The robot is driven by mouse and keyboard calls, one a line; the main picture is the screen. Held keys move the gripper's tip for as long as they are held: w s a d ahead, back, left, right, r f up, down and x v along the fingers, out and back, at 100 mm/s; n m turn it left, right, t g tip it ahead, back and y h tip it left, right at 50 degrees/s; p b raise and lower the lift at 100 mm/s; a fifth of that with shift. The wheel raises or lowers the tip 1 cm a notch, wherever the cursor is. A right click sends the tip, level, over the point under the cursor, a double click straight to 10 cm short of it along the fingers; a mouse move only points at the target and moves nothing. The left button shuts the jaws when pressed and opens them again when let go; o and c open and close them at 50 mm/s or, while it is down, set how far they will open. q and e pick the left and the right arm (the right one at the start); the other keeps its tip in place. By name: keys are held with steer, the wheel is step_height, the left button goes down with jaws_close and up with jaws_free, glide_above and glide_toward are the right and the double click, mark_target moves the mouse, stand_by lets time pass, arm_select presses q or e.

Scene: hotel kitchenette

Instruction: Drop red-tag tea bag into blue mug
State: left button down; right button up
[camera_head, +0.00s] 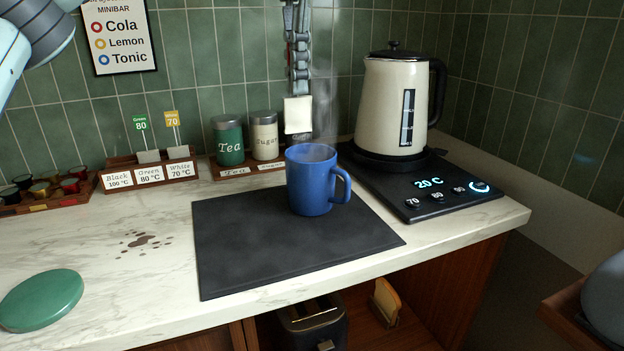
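The blue mug (312,184) stands upright on the dark mat, handle to the right, with steam rising from it. My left gripper (298,88) hangs down from the top edge, above the mug's opening in the picture. It is shut on a white tea bag (298,115), which hangs just below its fingertips and above the mug's rim. A red tag does not show; the fingers may hide it. Whether the bag is exactly over the opening or slightly behind it is hard to tell. My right gripper is not in view.
The kettle (392,105) stands on its base at right, reading 20 C. Tea (228,141) and sugar (264,136) canisters stand behind the mug. A tea bag rack (150,174) holds green-tag and white-tag bags; its Black slot looks empty. The mat (240,245) is clear around the mug.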

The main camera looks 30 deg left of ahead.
arm_select(q)
steer(key=shift+f, duration=0.3)
steer(key=c, duration=1.6)
jaws_free()
steer(key=shift+c, duration=0.2)
step_height(320, 180, up, 12)
steer(key=shift+r, duration=0.1)
